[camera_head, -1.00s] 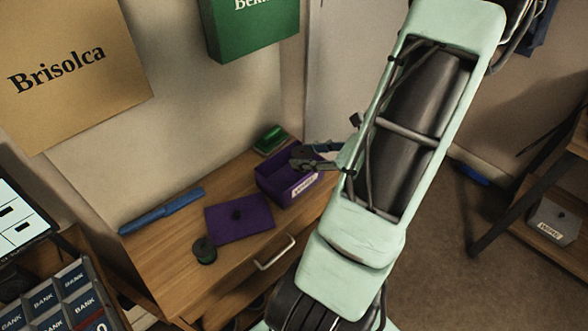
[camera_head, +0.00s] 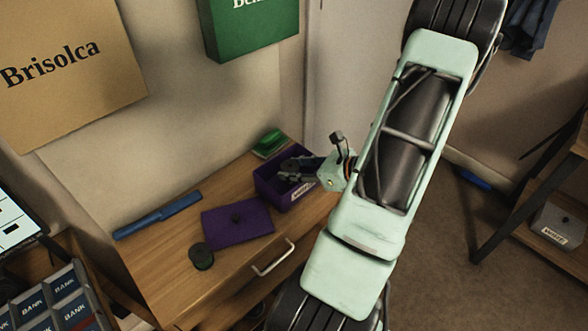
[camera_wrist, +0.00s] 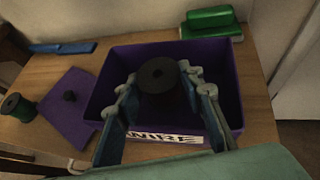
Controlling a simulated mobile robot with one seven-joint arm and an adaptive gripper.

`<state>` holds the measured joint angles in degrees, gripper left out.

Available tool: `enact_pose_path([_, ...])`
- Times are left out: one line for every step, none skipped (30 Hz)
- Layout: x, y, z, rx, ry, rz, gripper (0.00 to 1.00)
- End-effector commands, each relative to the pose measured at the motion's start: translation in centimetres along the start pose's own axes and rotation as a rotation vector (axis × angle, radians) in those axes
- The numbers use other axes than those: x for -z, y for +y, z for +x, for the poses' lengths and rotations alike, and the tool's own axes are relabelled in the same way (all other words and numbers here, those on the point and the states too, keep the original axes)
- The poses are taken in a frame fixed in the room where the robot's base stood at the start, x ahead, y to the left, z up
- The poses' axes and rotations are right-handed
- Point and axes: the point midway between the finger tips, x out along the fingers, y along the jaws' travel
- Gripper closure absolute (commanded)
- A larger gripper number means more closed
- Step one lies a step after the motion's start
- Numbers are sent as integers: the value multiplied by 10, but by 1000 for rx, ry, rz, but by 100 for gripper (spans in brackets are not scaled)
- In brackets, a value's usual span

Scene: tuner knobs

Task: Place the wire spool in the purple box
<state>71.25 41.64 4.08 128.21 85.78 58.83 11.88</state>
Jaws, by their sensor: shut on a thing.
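The wire spool (camera_wrist: 158,76), with a dark round end and a hole in its middle, is between my gripper's fingertips (camera_wrist: 160,82) in the wrist view. My gripper is shut on it. The open purple box (camera_wrist: 222,72) surrounds the spool in that view; I cannot tell whether the spool touches the floor of the box. In the head view my gripper (camera_head: 292,168) reaches over the purple box (camera_head: 268,188) from the right, and the held spool cannot be made out there. A label is on the box's front.
A second spool (camera_head: 202,256), greenish, stands on the wooden desk (camera_head: 180,285) near its front edge. The purple lid (camera_head: 236,226) with a knob lies left of the box. A blue tool (camera_head: 160,214) lies at the back left, a green object (camera_head: 270,142) behind the box.

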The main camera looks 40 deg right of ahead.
Motion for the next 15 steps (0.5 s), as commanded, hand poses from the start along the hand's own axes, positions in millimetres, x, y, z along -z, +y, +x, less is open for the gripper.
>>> enact_pose_path([0,0,0,0,0,0,91])
enact_pose_path([1,0,1,0,0,0,91])
enact_pose_path([3,0,2,0,0,0,91])
enact_pose_path([4,0,2,0,0,0,91])
enact_pose_path([5,0,2,0,0,0,91])
enact_pose_path([6,0,3,-1,0,0,91])
enact_pose_path([6,0,4,-1,0,0,91])
enact_pose_path([7,0,4,-1,0,0,91])
enact_pose_path([8,0,4,-1,0,0,91])
enact_pose_path([9,0,5,-1,0,0,91])
enact_pose_path([10,0,5,-1,0,0,91])
enact_pose_path([11,0,6,-1,0,0,91])
enact_pose_path([12,0,6,-1,1,1,91])
enact_pose_path([12,0,6,-1,1,1,91])
enact_pose_path([12,0,6,-1,2,1,91])
